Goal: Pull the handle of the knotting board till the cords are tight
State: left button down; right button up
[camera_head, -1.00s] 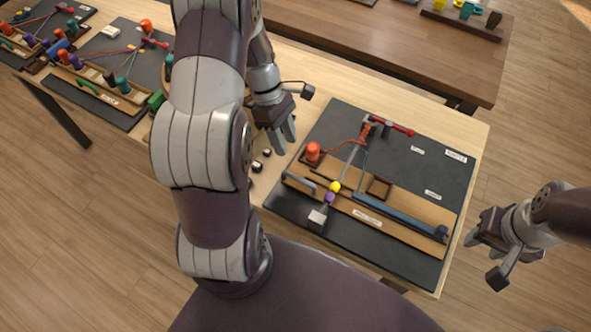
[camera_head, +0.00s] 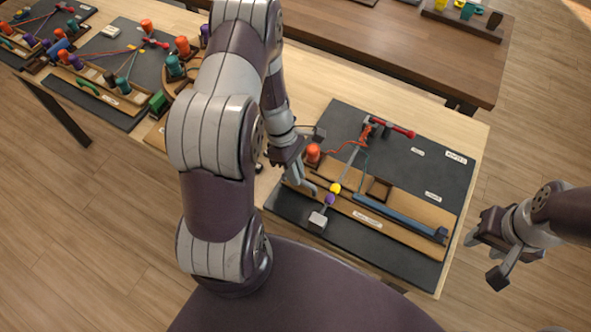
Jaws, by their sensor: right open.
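The knotting board is a dark mat (camera_head: 420,258) with a wooden strip (camera_head: 405,229) across it. An orange-red spool (camera_head: 313,153) stands at its left, and a red-ended bar (camera_head: 392,129) is at its far side. Cords run from the bar towards the strip, past a yellow bead (camera_head: 335,188) and a purple bead (camera_head: 330,199) to a grey block (camera_head: 317,221). My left gripper (camera_head: 302,184) is over the strip's left end, at the grey handle there, and largely hides it. Whether its fingers touch the handle is unclear. My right gripper (camera_head: 476,240) is open and empty, off the table's right edge.
A blue bar (camera_head: 400,217) and a small dark-framed square (camera_head: 378,190) lie on the strip. More boards with spools (camera_head: 147,25) and cords stand on the table at the far left. A brown table (camera_head: 400,50) is beyond.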

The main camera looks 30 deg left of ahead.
pick_arm(q)
jog(key=s, duration=0.5)
jog(key=shift+d, duration=0.1)
jog(key=shift+w, duration=0.15)
jog(key=c, duration=1.4)
grip_release()
jog(key=shift+o, duration=1.4)
jog(key=shift+s, duration=0.2)
jog(key=shift+w+a+r, duration=0.15)
jog(key=shift+a+r, duration=0.05)
jog(key=shift+r, duration=0.15)
jog(key=v, duration=1.2)
